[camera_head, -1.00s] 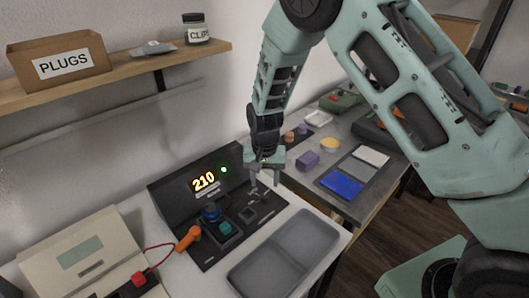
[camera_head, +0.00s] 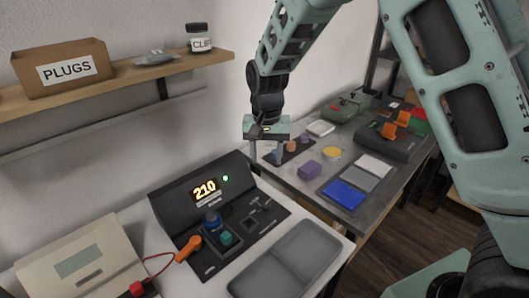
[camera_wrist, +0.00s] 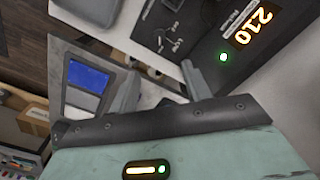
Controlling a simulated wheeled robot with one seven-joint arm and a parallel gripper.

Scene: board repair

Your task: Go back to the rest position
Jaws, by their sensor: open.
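My gripper (camera_head: 266,158) is open and empty, hanging in the air above the back edge of the dark control station. Its two fingers point down and are apart from the station and the table. In the wrist view my gripper (camera_wrist: 160,85) shows two spread fingers with nothing between them. The dark station (camera_head: 167,200) has an orange display (camera_head: 205,189) reading 210 and a lit green light (camera_head: 225,178). A blue knob (camera_head: 211,220) and a teal block (camera_head: 226,238) stand on its panel.
A grey two-part tray (camera_head: 250,284) is in front. The side table holds a blue pad (camera_head: 344,194), a purple block (camera_head: 310,168) and a yellow disc (camera_head: 332,153). A shelf (camera_head: 120,78) bears the PLUGS box (camera_head: 66,70).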

